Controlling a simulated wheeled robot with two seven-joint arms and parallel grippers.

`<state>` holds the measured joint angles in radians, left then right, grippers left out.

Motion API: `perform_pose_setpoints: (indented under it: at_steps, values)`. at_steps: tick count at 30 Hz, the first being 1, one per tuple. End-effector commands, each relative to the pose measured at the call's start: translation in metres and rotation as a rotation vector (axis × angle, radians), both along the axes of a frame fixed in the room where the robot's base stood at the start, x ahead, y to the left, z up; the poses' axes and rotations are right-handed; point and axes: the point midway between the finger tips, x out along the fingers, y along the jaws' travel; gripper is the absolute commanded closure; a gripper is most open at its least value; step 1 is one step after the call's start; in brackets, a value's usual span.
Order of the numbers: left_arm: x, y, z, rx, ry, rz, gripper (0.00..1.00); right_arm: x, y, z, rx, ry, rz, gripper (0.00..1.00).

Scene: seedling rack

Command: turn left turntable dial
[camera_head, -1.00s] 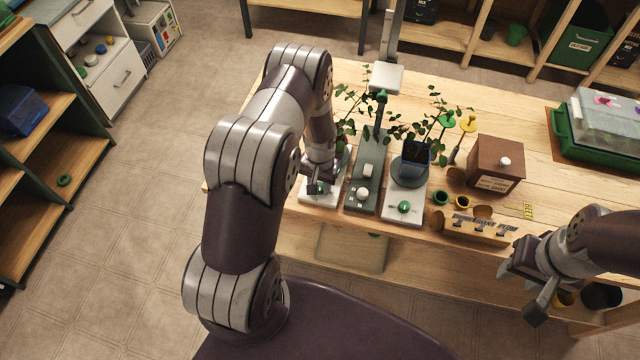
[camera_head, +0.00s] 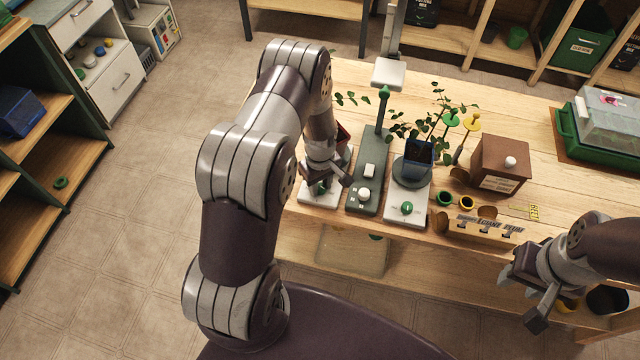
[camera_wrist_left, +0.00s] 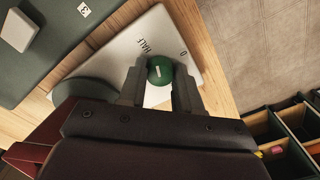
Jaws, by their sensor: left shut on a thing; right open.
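The left turntable is a white base (camera_head: 312,198) at the front left of the wooden table, with a seedling pot on its plate partly hidden behind my arm. Its green dial (camera_wrist_left: 160,70) sits between the fingers of my left gripper (camera_wrist_left: 158,84), which is shut on it. A white mark shows on the dial, and "HALF" and "0" are printed on the white base around it. In the head view the left gripper (camera_head: 322,184) is low over this base and hides much of the dial. My right gripper (camera_head: 538,290) is open and empty at the table's front right.
A green-grey device (camera_head: 368,175) with a white knob stands just right of the left turntable. Beyond it is a second white turntable (camera_head: 405,208) with its own green dial and a blue-potted seedling. A brown box (camera_head: 500,165) and label holder (camera_head: 478,228) stand further right.

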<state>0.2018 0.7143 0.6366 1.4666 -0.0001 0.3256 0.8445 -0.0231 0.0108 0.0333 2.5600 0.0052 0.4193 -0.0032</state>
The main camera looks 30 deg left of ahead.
Motion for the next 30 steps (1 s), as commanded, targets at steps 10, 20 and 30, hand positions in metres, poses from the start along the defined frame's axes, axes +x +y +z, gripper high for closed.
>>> perform_pose_setpoints:
  at_steps: [10,20,30]
  values:
    - [0.0028,0.0006,0.0018,0.001,-0.007,0.242,0.97,0.0000,0.0000,-0.0053,0.000,0.000,0.000,0.57]
    - [0.0032,0.0007,0.0025,0.001,-0.009,0.351,0.97,0.0000,0.0000,-0.0070,0.000,0.000,0.000,0.57]
    - [0.0035,0.0007,0.0029,0.001,-0.009,0.369,0.97,-0.0001,0.0000,-0.0072,0.000,0.000,0.000,0.57]
